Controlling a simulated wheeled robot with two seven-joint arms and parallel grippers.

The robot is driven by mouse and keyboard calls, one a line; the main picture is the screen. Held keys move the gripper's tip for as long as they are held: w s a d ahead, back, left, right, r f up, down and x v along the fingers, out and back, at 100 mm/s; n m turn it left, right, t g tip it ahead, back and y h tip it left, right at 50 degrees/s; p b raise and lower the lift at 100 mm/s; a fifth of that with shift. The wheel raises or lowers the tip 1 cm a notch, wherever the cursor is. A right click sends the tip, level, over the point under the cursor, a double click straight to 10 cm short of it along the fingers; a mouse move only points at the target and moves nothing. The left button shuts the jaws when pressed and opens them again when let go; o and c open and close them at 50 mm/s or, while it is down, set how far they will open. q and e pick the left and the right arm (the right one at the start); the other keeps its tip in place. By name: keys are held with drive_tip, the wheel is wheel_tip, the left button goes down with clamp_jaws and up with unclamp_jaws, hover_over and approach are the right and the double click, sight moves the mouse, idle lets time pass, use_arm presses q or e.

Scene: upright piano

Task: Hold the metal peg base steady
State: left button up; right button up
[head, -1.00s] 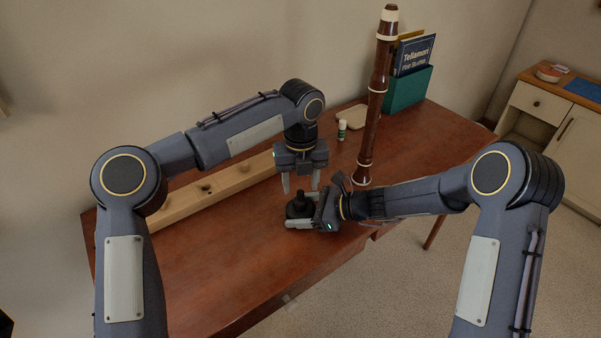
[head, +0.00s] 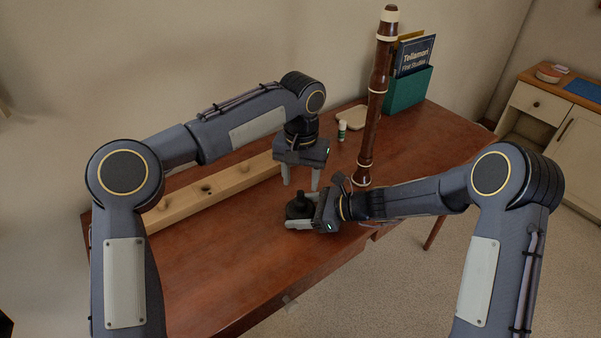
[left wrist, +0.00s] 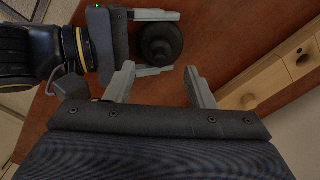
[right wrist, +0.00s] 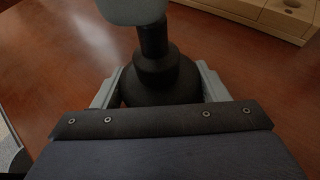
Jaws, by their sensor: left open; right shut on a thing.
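The peg base (head: 298,205) is a dark, stepped round piece with a narrow upright post, standing on the table. My right gripper (head: 300,212) is shut on it from the right, low on its wide part. In the right wrist view the base (right wrist: 155,82) sits between the two fingers. My left gripper (head: 300,188) points down, open and empty, above and just behind the base. In the left wrist view its fingers (left wrist: 160,80) are apart, with the base (left wrist: 161,42) beyond them. A pale rounded shape (right wrist: 130,10) covers the post's top in the right wrist view.
A long wooden block with holes (head: 180,207) lies behind on the table (head: 215,270). A tall brown wind instrument (head: 374,110) stands to the right. A small bottle (head: 342,131), a pale flat piece (head: 352,116) and a green book holder (head: 408,92) are farther back. The front left is clear.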

sight(300, 192)
use_arm(q)
drive_tip(key=n, duration=0.8)
drive_tip(key=shift+r, duration=0.25)
drive_tip(key=n, duration=0.7)
drive_tip(key=shift+r, duration=0.25)
drive_tip(key=shift+f, duration=4.05)
